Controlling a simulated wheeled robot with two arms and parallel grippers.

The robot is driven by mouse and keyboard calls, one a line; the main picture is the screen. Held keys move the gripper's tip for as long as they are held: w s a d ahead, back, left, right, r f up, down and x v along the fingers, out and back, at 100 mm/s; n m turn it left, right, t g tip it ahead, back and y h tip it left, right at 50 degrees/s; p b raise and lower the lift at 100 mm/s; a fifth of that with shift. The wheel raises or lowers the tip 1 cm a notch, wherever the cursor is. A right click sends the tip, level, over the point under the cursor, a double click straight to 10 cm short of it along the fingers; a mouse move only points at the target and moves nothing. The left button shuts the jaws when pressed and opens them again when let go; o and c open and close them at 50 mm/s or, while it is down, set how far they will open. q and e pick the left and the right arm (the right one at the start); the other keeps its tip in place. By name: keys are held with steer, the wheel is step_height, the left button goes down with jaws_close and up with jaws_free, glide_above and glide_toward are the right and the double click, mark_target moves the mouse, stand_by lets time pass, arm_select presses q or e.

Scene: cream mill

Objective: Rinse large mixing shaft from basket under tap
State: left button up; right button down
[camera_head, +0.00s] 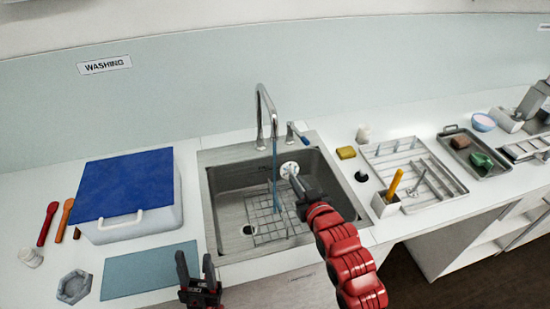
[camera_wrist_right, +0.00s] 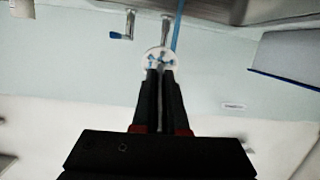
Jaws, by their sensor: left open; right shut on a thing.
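The mixing shaft (camera_head: 289,169) shows as a round white head with holes, held over the sink (camera_head: 210,215). In the right wrist view its white head (camera_wrist_right: 158,59) sits just past my fingertips, with blue showing at its holes. My right gripper (camera_head: 297,184) is shut on the shaft, whose rod is mostly hidden by the fingers. The tap (camera_head: 262,100) runs, and a blue stream (camera_head: 275,175) falls just left of the head; I cannot tell whether they touch. My left gripper (camera_head: 197,275) is open and empty in front of the sink.
A wire rack (camera_head: 262,222) lies in the sink. A white box with a blue lid (camera_head: 125,185) stands left, beside a blue mat (camera_head: 150,270). A drying rack (camera_head: 440,190), a holder with a yellow-handled tool (camera_head: 386,205) and a yellow sponge (camera_head: 346,153) are right.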

steer(key=s+d+r+p, duration=0.2)
steer(key=s+r+p, duration=0.1)
steer(key=s+r, duration=0.1)
steer(key=shift+s+d, duration=0.2)
steer(key=shift+d, duration=0.05)
stand_by(0.5)
